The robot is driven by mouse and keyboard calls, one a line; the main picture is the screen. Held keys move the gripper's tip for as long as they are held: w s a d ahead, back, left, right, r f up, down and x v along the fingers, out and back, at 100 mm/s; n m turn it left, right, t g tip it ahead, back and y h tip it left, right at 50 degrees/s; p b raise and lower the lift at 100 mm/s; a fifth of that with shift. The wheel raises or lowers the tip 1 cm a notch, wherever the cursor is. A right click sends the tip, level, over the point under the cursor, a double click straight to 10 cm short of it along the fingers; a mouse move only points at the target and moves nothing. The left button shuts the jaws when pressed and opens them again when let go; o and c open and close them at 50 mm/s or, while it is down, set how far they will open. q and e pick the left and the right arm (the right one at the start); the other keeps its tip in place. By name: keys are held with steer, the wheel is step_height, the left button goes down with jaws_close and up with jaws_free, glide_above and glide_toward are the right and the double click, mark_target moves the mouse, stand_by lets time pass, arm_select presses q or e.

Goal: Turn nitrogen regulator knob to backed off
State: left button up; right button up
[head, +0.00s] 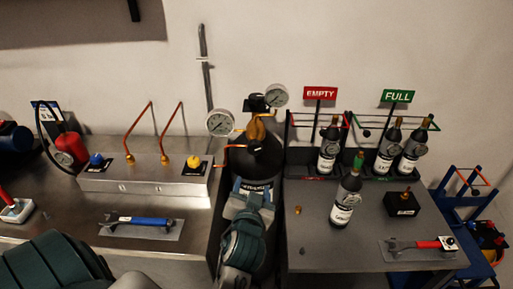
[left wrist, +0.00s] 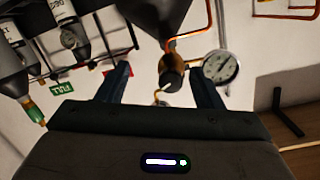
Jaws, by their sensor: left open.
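The nitrogen regulator, a brass body (head: 257,128), sits on the dark cylinder in the middle of the head view. Its black knob (head: 258,103) shows above the brass, and in the left wrist view the knob (left wrist: 172,76) appears between my fingers with a pale mark on it. A white gauge (head: 219,122) is to the left and another gauge (head: 276,95) to the upper right. In the left wrist view my left gripper (left wrist: 162,84) is open, with no visible grip on the knob. My right gripper is not in view.
A metal manifold box (head: 145,180) with blue and yellow knobs stands left on the bench. Several dark bottles (head: 346,198) stand right, near an EMPTY sign (head: 320,93) and a FULL sign (head: 397,96). A red-handled wrench (head: 425,245) lies front right.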

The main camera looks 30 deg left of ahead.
arm_select(q)
steer(key=t+y, duration=0.1)
glide_toward(255, 149)
steer(key=p+x, duration=0.3)
steer(key=x, duration=0.7)
steer(key=shift+w+a, duration=0.35)
steer(key=shift+w, duration=0.15)
